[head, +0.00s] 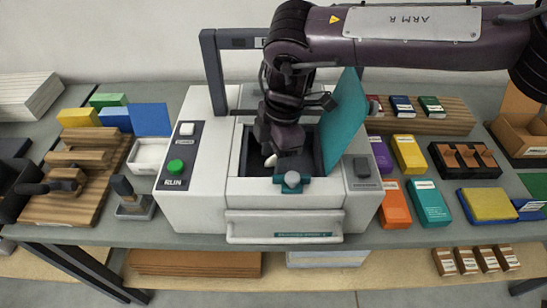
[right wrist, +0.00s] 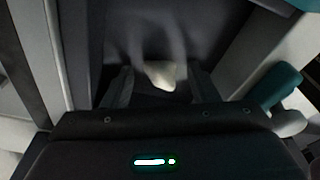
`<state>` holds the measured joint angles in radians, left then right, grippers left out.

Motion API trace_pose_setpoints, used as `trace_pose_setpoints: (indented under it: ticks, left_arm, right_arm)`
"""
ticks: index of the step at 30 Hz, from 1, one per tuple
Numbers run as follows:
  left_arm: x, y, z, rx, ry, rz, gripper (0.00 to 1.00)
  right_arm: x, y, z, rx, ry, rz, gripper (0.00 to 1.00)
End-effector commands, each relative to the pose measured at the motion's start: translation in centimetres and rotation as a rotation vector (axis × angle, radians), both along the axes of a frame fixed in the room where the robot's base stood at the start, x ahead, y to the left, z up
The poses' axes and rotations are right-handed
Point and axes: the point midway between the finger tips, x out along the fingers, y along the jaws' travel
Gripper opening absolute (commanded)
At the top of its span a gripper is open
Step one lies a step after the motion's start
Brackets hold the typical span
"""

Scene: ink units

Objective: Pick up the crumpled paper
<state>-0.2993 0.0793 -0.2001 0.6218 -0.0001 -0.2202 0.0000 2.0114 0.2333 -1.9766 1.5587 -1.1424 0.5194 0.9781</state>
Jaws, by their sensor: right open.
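The crumpled paper (head: 270,160) is a small whitish lump inside the dark open bay of the white machine (head: 200,150). It also shows in the right wrist view (right wrist: 160,73), between and just beyond the two fingers. My right gripper (head: 277,152) reaches down into the bay from above, and its body hides part of the bay. In the right wrist view the right gripper (right wrist: 161,88) is open, with a finger on each side of the paper and clear space between. I cannot tell whether it touches the paper.
The raised teal cover (head: 345,120) stands close to the right of my gripper. A grey frame (head: 214,75) rises behind the bay. A teal-based knob (head: 292,181) sits at its front edge. Colored ink boxes (head: 409,154) lie to the right; wooden racks (head: 75,160) are at left.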

Motion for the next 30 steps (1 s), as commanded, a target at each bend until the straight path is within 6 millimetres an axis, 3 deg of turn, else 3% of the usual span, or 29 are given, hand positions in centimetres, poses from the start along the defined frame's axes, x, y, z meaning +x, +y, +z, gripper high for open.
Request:
trace_pose_setpoints:
  ticks: [5, 15, 25, 30]
  left_arm:
    - [0.0, 0.0, 0.0, 0.000, 0.000, 0.000, 0.36]
    - [-0.1, 0.0, 0.0, 0.000, 0.001, -0.001, 0.36]
    - [-0.2, 0.0, -0.1, 0.001, 0.003, -0.001, 0.36]
    - [-0.2, 0.0, -0.3, 0.001, 0.003, 0.000, 0.36]
  right_arm:
    - [0.0, 0.0, 0.0, 0.000, 0.000, 0.000, 0.51]
    - [0.0, 0.0, 0.0, 0.000, 0.000, 0.000, 0.07]
    - [0.1, 0.0, 0.3, -0.001, -0.001, 0.000, 0.06]
    - [0.1, 0.0, 1.9, 0.002, -0.003, 0.001, 0.06]
